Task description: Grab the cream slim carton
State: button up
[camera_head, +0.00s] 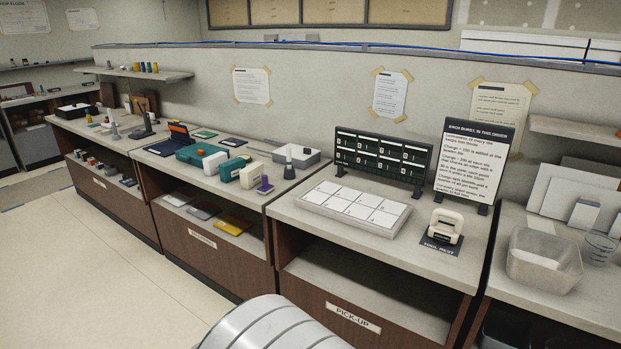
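A cream box (253,175), upright and narrow, stands near the front edge of the middle counter and looks like the slim carton. A whiter box (215,163) stands to its left, so I cannot be fully sure which is the slim carton. A teal box (233,168) stands between them, and a purple item (265,185) stands just right of the cream box. My gripper is not in view.
A white-handled tool (446,226) sits on the right counter (300,212) beside a white grid board (355,209). The tan floor (90,240) at left is clear.

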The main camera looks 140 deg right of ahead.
aim_at(250, 176)
jog(key=z, duration=4.45)
jog(key=i+j+z, duration=0.15)
jog(key=i+j, duration=0.45)
jog(key=i, duration=0.4)
jog(key=i+j+z, duration=0.15)
jog(key=i+j, duration=0.6)
jog(key=i, duration=0.2)
jog(key=i+j+z, duration=0.1)
jog(key=i+j, duration=0.7)
jog(key=i, duration=0.15)
